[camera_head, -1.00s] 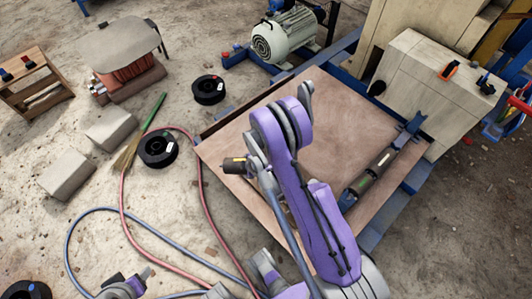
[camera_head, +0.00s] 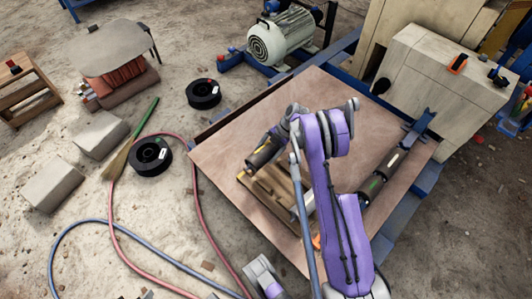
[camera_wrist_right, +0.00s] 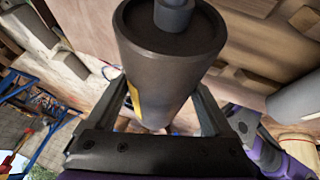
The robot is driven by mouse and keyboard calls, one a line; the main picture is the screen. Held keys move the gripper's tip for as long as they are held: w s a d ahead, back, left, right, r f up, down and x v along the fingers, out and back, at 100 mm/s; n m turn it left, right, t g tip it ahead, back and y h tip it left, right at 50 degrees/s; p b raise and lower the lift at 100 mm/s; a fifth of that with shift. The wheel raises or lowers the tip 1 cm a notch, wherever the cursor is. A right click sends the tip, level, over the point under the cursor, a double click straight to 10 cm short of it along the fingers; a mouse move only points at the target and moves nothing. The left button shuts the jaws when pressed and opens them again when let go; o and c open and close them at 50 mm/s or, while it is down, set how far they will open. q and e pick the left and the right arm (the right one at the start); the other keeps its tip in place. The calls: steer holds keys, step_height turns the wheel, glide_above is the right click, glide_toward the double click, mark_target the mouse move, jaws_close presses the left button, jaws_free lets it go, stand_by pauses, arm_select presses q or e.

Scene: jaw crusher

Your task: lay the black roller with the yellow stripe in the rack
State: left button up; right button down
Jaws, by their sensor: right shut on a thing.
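The black roller with the yellow stripe (camera_head: 264,153) is in my right gripper (camera_head: 281,138), tilted and above the work table. In the right wrist view, the roller (camera_wrist_right: 170,60) fills the upper middle between the two fingers of the gripper (camera_wrist_right: 160,110), and the yellow stripe shows on its left side. The wooden rack (camera_head: 262,190) lies on the table just below the roller, partly hidden by my right arm. The roller appears above the rack, apart from it.
A second dark roller with a green band (camera_head: 378,178) lies on the right of the brown table top (camera_head: 235,140). A beige machine block (camera_head: 440,75) stands at the back right. Hoses, black spools (camera_head: 151,156) and concrete blocks (camera_head: 55,182) lie on the floor to the left.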

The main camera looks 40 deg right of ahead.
steer(key=shift+r, duration=0.15)
steer(key=shift+f+b, duration=1.75)
steer(key=shift+f, duration=1.2)
steer(key=shift+f+b, duration=1)
steer(key=shift+f, duration=0.5)
jaws_free()
steer(key=p+v, duration=0.2)
steer(key=v, duration=0.8)
steer(key=shift+s+d+r+p, duration=0.25)
steer(key=shift+r+p, duration=0.05)
steer(key=shift+p, duration=0.05)
